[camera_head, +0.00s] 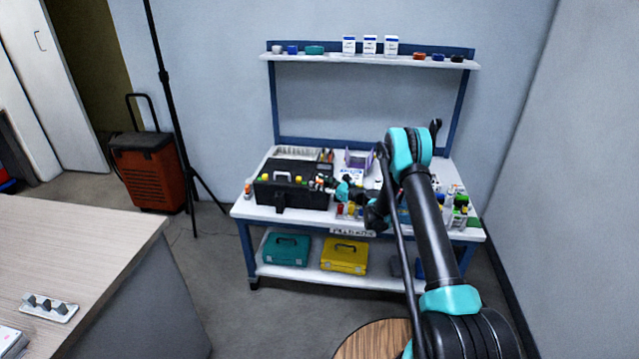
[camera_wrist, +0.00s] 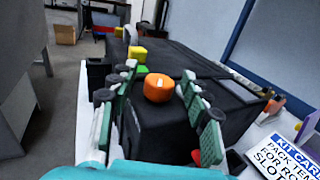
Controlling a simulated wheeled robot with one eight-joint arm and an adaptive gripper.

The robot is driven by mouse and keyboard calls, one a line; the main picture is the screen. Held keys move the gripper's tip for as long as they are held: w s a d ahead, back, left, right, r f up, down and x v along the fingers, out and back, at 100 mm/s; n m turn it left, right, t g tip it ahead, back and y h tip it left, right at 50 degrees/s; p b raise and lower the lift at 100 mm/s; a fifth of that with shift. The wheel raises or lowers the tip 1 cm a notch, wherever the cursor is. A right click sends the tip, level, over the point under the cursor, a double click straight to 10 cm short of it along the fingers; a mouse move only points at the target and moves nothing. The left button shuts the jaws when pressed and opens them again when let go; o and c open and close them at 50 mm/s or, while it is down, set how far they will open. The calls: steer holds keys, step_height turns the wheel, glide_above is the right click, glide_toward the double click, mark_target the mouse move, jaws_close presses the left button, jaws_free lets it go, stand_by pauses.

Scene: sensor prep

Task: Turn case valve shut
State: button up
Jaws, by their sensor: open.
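The black case (camera_head: 290,190) stands on the workbench's left half, and it also shows in the wrist view (camera_wrist: 150,135). An orange round valve knob (camera_wrist: 159,88) sticks out from the case's near end in the wrist view. Yellow (camera_wrist: 137,54) and green (camera_wrist: 141,70) parts sit behind it on the case. My gripper (camera_wrist: 160,76) is open, with one finger to each side of the orange knob and gaps visible between. In the head view my gripper (camera_head: 341,188) is at the case's right end. Whether the fingers touch the knob cannot be told.
The workbench (camera_head: 240,208) holds vials and bottles (camera_head: 460,205) to the right of my arm. A kit card (camera_wrist: 285,160) lies right of the case. A teal box (camera_head: 286,249) and a yellow box (camera_head: 344,256) sit on the lower shelf. A tripod stands left.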

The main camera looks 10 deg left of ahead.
steer(key=shift+a, duration=0.15)
steer(key=shift+c, duration=0.5)
jaws_close()
steer(key=shift+m+t+h, duration=0.3)
steer(key=shift+m+t, duration=0.1)
steer(key=shift+t, duration=0.2)
steer(key=m+t+h, duration=0.3)
steer(key=t, duration=0.1)
steer(key=shift+s+a+m+t+h, duration=0.1)
steer(key=shift+m+t+h, duration=0.2)
steer(key=shift+m+h, duration=0.1)
steer(key=m+t+h, duration=0.2)
steer(key=m+h, duration=0.1)
steer(key=h, duration=0.1)
steer(key=m+t+h, duration=0.2)
steer(key=m+h, duration=0.1)
steer(key=h, duration=0.1)
steer(key=shift+h, duration=0.3)
steer(key=m+h, duration=0.3)
steer(key=h, duration=0.2)
steer(key=m+g+h, duration=0.1)
steer(key=m+h, duration=0.2)
steer(key=h, duration=0.2)
steer(key=shift+m, duration=0.3)
steer(key=shift+m+g+h, duration=2.2)
steer(key=shift+m+h, duration=0.3)
steer(key=shift+h, duration=0.7)
